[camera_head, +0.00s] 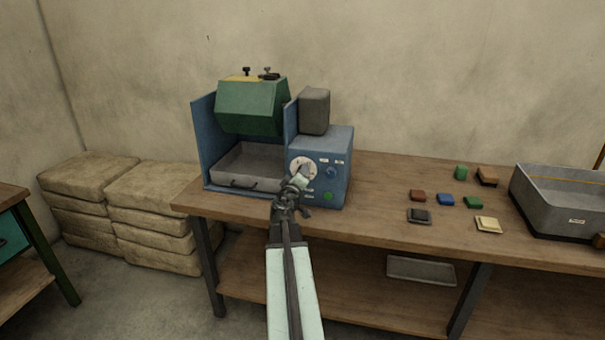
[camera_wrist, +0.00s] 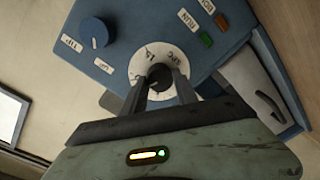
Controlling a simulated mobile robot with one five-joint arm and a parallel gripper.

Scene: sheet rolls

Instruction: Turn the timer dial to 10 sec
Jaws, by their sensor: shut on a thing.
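The timer dial (camera_head: 304,168) is a white round scale on the front of the blue machine (camera_head: 342,160). In the wrist view the white scale (camera_wrist: 141,62) surrounds a dark knob (camera_wrist: 158,77).
A blue knob (camera_wrist: 94,32) and green and orange buttons sit near the dial. A grey tray (camera_head: 248,165) lies under the green hood (camera_head: 252,106). Several small coloured blocks and a grey bin (camera_head: 560,205) are on the right of the table (camera_head: 380,180).

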